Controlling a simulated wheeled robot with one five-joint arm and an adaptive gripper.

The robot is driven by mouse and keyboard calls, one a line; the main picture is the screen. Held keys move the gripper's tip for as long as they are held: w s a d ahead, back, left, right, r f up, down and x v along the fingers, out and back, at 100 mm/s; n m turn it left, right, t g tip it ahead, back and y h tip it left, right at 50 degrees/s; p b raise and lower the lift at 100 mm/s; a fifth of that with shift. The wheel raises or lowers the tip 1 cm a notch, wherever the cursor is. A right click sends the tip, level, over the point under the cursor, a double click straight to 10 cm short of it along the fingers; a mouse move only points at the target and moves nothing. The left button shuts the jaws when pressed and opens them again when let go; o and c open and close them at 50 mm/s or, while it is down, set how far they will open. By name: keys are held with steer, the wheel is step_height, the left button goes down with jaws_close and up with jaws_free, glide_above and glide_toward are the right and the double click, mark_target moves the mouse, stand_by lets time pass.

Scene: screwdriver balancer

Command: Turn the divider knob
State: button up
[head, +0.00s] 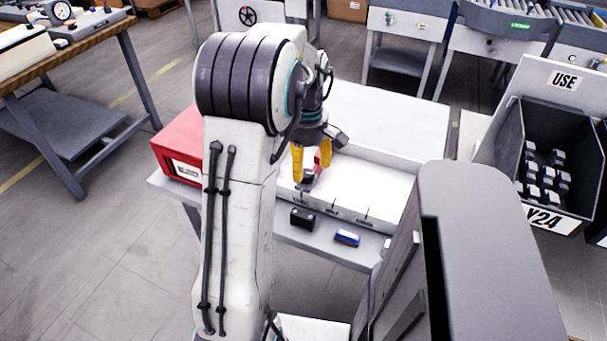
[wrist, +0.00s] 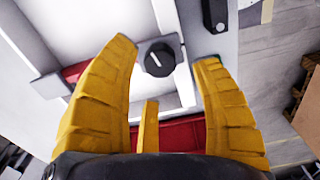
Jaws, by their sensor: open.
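My gripper (wrist: 165,56) is open. Its yellow fingers lie on either side of the knob in the picture, with a visible gap on each side; I cannot tell how far above it the tips are. In the head view my gripper (head: 312,165) points down over the white tray (head: 385,188). A small dark part (head: 307,181) shows under the fingers there; I cannot tell if it is the knob.
A red box (head: 178,147) stands at the tray's left. A black block (head: 302,218) and a blue block (head: 346,238) lie on the bench's front edge. A dark bin (head: 555,150) with several black-and-white pieces stands at right. The tray's right part is bare.

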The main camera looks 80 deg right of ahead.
mark_target(306, 173)
steer(key=shift+f, duration=1.8)
steer(key=shift+o, duration=0.2)
jaws_close()
